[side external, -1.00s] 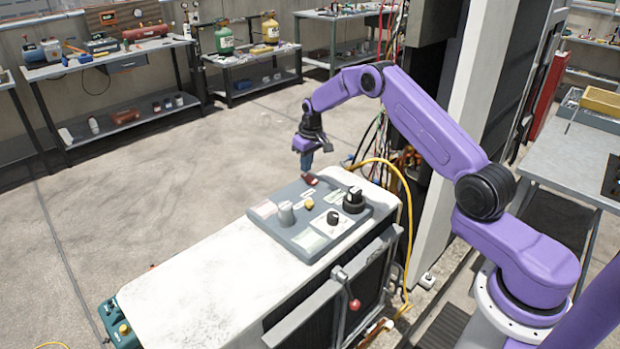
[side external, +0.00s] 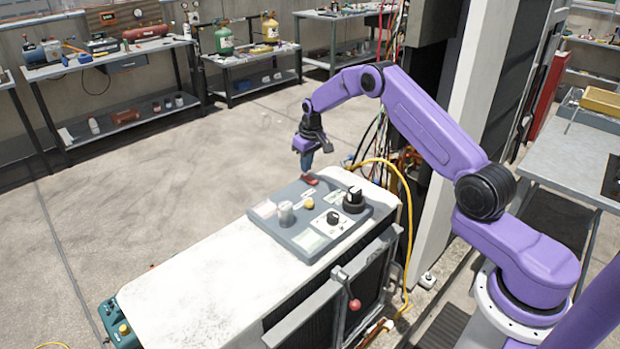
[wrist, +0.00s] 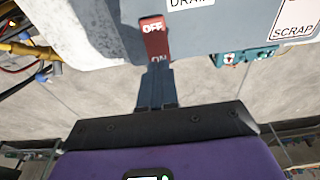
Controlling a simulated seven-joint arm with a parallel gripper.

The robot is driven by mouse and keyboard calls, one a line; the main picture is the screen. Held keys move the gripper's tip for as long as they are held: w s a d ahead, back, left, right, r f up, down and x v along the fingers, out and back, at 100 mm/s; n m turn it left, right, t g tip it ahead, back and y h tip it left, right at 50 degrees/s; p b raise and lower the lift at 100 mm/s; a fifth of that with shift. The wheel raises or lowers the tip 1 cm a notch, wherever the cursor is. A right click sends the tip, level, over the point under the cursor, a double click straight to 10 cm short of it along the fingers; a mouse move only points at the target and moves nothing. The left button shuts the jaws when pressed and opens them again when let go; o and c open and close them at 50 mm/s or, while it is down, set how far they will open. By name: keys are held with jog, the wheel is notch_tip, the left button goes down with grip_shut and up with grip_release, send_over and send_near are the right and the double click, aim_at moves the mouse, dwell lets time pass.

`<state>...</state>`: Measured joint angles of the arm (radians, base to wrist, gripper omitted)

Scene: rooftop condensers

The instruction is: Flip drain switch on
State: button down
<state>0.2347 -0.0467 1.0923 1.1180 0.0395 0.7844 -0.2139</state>
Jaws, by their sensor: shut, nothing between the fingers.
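The drain switch is a red rocker (side external: 310,181) at the far edge of the grey control panel (side external: 292,238). In the wrist view the red rocker (wrist: 155,36) reads OFF on its upper part and ON on its lower part, beside a partly cut-off DRAIN label (wrist: 190,3). My gripper (side external: 307,170) points down at the rocker's far end. In the wrist view my gripper's fingers (wrist: 156,72) are shut, with nothing between them, and their tips are at the ON end, partly covering it. Whether they touch it I cannot tell for sure.
The panel also carries a pale grey knob (side external: 286,212), a yellow button (side external: 309,203) and black knobs (side external: 354,197). It lies on a white cabinet (side external: 215,285). A yellow cable (side external: 405,200) loops at the right. The floor beyond the cabinet is clear.

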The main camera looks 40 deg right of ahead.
aim_at(307, 175)
jog(key=shift+f, duration=1)
dwell(0.5)
jog(key=shift+r, duration=3.55)
